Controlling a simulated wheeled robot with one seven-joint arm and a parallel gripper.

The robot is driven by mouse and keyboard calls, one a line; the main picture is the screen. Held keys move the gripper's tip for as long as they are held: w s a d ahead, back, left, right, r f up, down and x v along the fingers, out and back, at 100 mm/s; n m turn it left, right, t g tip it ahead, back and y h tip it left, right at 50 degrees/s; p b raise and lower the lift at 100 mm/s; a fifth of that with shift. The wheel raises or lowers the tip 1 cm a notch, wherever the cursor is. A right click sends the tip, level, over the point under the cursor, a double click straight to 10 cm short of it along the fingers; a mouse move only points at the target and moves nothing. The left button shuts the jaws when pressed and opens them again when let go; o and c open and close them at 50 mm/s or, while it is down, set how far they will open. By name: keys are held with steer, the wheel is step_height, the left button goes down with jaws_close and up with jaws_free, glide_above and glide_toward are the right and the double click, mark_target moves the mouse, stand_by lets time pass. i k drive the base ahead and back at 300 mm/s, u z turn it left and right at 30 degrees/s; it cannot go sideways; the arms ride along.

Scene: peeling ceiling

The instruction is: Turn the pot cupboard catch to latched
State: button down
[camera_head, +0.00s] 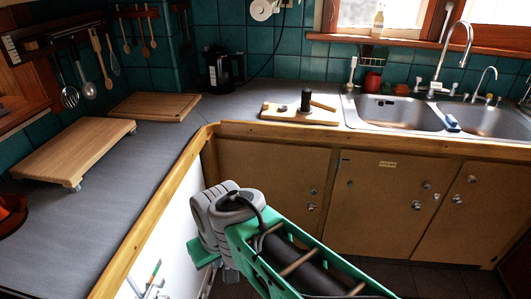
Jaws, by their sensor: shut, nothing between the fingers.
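I cannot make out for certain which fitting is the pot cupboard catch. A small pale fitting (152,288) with a green strip and a reddish tip shows low on the white panel (168,236) under the left counter; its setting cannot be read. The wooden cupboard doors (379,198) under the sink carry several round metal knobs, including one pair on the middle door. My green and grey arm rises from the bottom edge and bends in front of the corner, near the white panel.
The grey left counter (130,170) has a wood edge and holds a legged wooden board (75,150) and a flat board (153,107). A kettle (218,68) stands in the corner. A wooden block with a black post (300,113) lies left of the sink (388,112).

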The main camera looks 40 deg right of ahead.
mark_target(314, 191)
steer(key=z, duration=1.65)
steer(key=i, duration=0.45)
steer(key=u, duration=1.8)
